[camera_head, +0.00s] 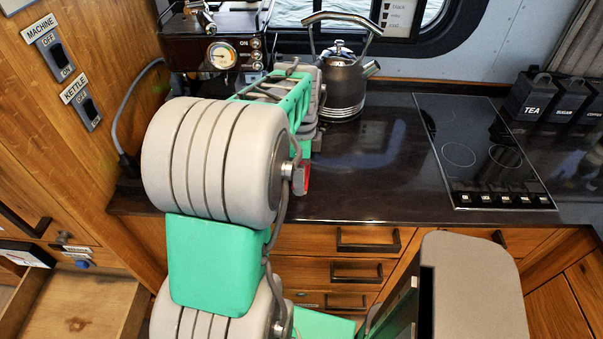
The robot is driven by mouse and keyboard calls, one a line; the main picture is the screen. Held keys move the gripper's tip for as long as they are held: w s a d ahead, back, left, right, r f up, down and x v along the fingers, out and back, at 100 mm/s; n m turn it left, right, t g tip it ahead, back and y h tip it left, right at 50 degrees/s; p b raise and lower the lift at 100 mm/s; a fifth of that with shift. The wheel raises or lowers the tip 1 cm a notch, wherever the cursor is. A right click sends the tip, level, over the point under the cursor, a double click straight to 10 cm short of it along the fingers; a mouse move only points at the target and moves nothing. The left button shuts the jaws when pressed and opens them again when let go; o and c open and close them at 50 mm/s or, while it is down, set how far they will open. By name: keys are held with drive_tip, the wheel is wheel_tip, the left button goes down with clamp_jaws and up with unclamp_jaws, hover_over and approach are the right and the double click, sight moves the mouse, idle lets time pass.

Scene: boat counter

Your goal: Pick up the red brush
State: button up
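I cannot make out a whole red brush. A small red patch (305,178) shows at the right side of my large grey arm joint, near the counter's front edge. Most of it is hidden, and I cannot tell whether it is the brush or part of my arm. My green and grey arm reaches over the left part of the dark counter (385,190). My gripper's fingers are hidden behind the arm, so what they hold or touch does not show.
A dark kettle (342,88) stands at the back, right of a coffee machine (215,52). A black hob (480,150) lies to the right, with dark canisters (535,97) beyond. The counter between arm and hob is clear. An open drawer (75,305) is at lower left.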

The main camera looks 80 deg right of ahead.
drive_tip(key=c, duration=0.6)
drive_tip(key=shift+c, duration=0.2)
drive_tip(key=shift+r, duration=0.25)
drive_tip(key=r, duration=0.3)
drive_tip(key=shift+a+r+b, duration=0.3)
drive_tip(key=a+r+b, duration=0.1)
drive_tip(key=a+r, duration=0.3)
drive_tip(key=a, duration=0.2)
drive_tip(key=w+a+r+b, duration=0.1)
drive_tip(key=a+r, duration=0.4)
drive_tip(key=a, duration=0.2)
drive_tip(key=shift+a, duration=0.2)
